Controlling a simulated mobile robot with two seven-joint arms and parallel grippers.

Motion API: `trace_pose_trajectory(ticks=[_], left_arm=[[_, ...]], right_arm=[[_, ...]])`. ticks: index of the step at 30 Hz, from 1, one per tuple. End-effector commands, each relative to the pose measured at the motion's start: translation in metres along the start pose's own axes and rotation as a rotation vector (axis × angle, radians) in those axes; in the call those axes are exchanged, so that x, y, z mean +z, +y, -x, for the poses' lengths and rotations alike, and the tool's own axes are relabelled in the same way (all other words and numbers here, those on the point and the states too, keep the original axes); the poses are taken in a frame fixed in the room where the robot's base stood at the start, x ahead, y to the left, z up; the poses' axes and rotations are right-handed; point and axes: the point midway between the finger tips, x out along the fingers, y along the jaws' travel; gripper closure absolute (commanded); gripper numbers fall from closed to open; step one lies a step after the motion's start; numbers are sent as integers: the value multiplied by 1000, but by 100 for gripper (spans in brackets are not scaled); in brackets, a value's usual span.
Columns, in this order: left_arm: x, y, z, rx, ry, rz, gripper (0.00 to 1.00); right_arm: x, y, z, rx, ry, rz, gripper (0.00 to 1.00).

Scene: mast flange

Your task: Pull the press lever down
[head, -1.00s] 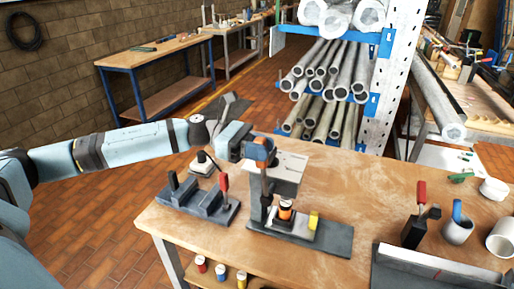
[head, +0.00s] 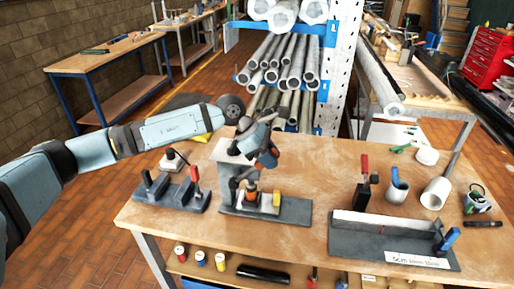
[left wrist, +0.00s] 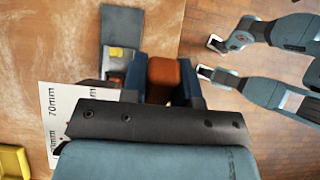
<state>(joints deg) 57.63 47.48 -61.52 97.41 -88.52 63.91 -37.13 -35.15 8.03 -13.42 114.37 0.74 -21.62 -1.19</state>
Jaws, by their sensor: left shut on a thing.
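The press (head: 234,150) stands on a dark base plate (head: 295,212) on the wooden bench, with a pale head on its column. Its lever ends in an orange-brown handle (head: 268,159), low beside the head. My left gripper (head: 262,146) is shut on this handle, reaching over from behind and left. In the left wrist view the handle (left wrist: 165,78) sits between the two fingers. An orange-banded cylinder (head: 251,191) stands under the press head, with a yellow block (head: 277,198) to its right. The gripper hides much of the lever arm. My right gripper is not seen.
A dark clamp fixture (head: 172,193) with a red handle stands left of the press. Right of it are a long grey tray (head: 345,240), a red-handled tool (head: 364,185) and cups (head: 397,190). A pipe rack (head: 345,60) stands behind. The bench between is clear.

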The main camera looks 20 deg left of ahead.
Motion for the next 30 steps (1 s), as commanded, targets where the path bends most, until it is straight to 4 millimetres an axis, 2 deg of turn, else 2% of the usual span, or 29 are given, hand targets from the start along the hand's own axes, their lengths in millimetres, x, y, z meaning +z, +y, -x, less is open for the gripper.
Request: trace_pose_trajectory(ticks=[6,12,30], left_arm=[[2,0,-26,0,150,-3,100],[1,0,-40,0,241,-2,100],[-1,-1,-49,-4,300,0,100]], right_arm=[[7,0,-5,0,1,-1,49],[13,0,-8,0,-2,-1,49],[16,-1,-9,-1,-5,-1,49]])
